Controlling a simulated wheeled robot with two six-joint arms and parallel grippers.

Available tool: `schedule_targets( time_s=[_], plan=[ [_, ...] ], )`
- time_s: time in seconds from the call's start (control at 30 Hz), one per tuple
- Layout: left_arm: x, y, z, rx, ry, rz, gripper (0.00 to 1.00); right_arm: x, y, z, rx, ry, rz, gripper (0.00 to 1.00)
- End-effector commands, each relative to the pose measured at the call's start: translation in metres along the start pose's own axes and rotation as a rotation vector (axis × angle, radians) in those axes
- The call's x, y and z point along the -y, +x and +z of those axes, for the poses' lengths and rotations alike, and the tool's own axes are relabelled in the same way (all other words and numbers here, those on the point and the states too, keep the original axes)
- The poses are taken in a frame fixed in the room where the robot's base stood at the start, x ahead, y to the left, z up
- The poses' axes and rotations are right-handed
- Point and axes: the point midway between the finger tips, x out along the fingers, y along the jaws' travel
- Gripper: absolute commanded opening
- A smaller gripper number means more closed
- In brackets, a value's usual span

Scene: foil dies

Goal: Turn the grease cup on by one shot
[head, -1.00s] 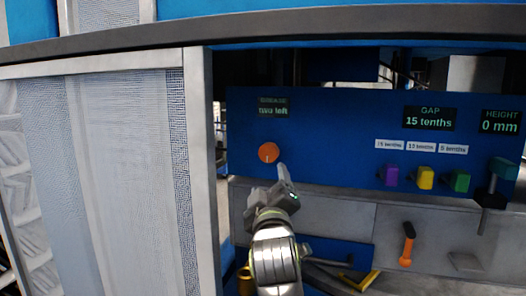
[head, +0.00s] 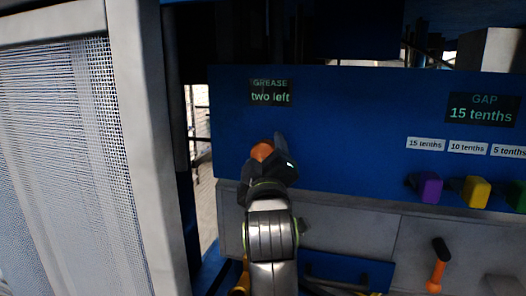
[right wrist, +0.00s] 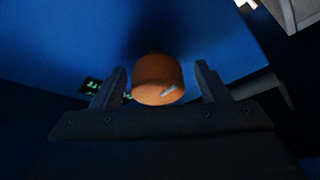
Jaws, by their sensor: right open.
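The grease cup is an orange round knob (head: 262,150) on the blue panel, below a display (head: 271,92) that reads "GREASE two left". My right gripper (head: 268,146) is at the knob and hides much of it in the head view. In the right wrist view the orange knob (right wrist: 158,80), with a pale mark on its lower right, sits between the two open fingers (right wrist: 160,88). A gap shows between the knob and each finger. My left gripper is not in view.
A display (head: 482,109) reads "GAP 15 tenths", above purple (head: 427,187), yellow (head: 475,191) and green blocks. An orange-handled lever (head: 437,270) is at lower right. A mesh-covered grey frame (head: 142,140) stands close on the left.

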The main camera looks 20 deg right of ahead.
Motion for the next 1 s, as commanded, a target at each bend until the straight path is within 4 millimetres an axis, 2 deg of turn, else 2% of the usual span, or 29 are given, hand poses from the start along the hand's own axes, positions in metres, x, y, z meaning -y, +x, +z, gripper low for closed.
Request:
schedule_targets(
  time_s=[0.27,0.6,1.0],
  plan=[
    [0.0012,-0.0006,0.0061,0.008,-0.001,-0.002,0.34,-0.0003,-0.0003,-0.0003,0.000,0.000,0.000,0.68],
    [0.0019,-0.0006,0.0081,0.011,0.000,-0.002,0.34,-0.0002,-0.0002,-0.0002,0.000,0.000,0.000,0.25],
    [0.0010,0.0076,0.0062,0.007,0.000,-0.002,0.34,0.0019,-0.0007,0.0010,-0.001,0.070,0.031,0.24]
  ],
)
